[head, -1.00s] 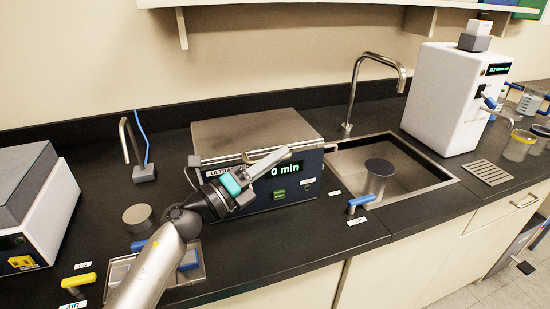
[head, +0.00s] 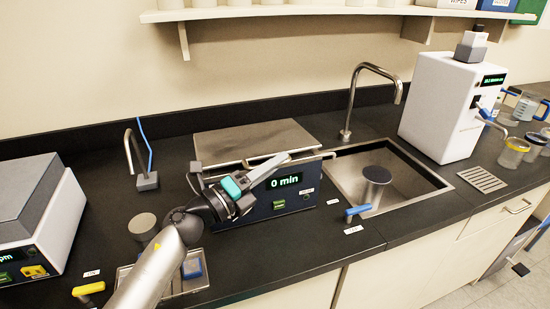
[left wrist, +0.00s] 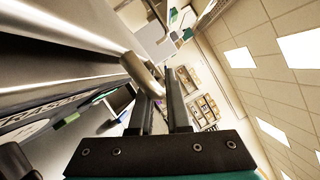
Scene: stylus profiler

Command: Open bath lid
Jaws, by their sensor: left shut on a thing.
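The bath (head: 312,203) is a dark box on the counter with a lit "0 min" display. Its flat steel lid (head: 255,138) lies closed on top. A thin bar handle (head: 318,158) runs along the lid's front edge; in the left wrist view the metal handle (left wrist: 140,72) lies between the fingers. My left gripper (head: 284,159) reaches across the bath's front from the left, shut on the handle; its fingers also show in the left wrist view (left wrist: 160,95). The gripper hides part of the front panel. My right gripper is not in view.
A sink (head: 425,185) with a tall tap (head: 352,95) is right of the bath. A blue-handled valve (head: 358,210) stands at its front right. A thin stand (head: 146,181) and a grey round piece (head: 142,223) are on the left. A shelf (head: 330,12) hangs above.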

